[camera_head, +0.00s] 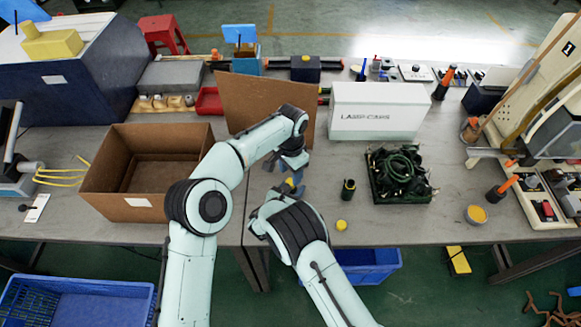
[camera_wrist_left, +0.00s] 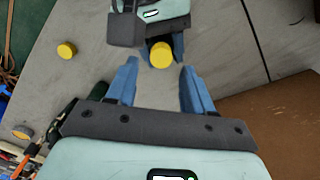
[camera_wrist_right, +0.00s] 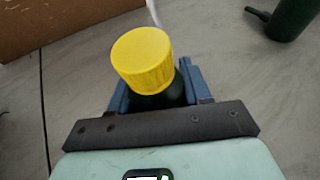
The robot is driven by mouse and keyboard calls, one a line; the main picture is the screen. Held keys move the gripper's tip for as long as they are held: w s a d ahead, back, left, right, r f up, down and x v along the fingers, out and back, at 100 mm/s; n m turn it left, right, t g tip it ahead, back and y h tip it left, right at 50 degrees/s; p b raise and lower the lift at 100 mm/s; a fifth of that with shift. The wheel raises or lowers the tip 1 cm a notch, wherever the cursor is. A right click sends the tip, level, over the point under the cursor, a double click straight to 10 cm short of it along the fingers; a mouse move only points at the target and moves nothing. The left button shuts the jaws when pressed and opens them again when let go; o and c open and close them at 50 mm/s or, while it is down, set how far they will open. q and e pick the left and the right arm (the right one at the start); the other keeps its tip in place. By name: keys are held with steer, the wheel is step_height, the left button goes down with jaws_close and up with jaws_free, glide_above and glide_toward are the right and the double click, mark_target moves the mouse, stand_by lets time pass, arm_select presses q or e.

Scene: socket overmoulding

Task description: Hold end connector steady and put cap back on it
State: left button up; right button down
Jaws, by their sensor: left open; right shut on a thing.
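My right gripper (camera_wrist_right: 155,95) is shut on a dark green end connector (camera_wrist_right: 160,100). A yellow cap (camera_wrist_right: 143,60) sits on top of that connector. I cannot tell how firmly it is seated. The same cap shows in the left wrist view (camera_wrist_left: 160,54). My left gripper (camera_wrist_left: 155,75) is open and empty, its blue fingers pointing towards the capped connector but apart from it. In the head view both grippers are close together near the table's middle, the left one (camera_head: 293,160) behind. A loose yellow cap (camera_head: 341,225) lies near the front edge. A second dark connector (camera_head: 348,188) stands upright, uncapped.
An open brown box (camera_head: 105,199) stands at the left and a brown panel (camera_head: 245,100) behind my left arm. A white lamp-caps box (camera_head: 380,108) is at the back. Table between is mostly clear.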

mark_target(291, 180)
arm_select(q)
steer(key=n, duration=0.2)
steer(key=r+n, duration=0.1)
steer(key=n, duration=0.1)
steer(key=shift+s+r, duration=0.1)
steer(key=shift+r+n, duration=0.35)
steer(key=shift+n, duration=0.85)
steer(key=n, duration=0.1)
steer(key=r+n, duration=0.1)
steer(key=n, duration=0.1)
steer(key=shift+w+r+n, duration=0.2)
steer(key=shift+r+n, duration=0.1)
steer(key=shift+n, duration=0.1)
steer(key=shift+f, duration=0.1)
steer(key=shift+f, duration=3.95)
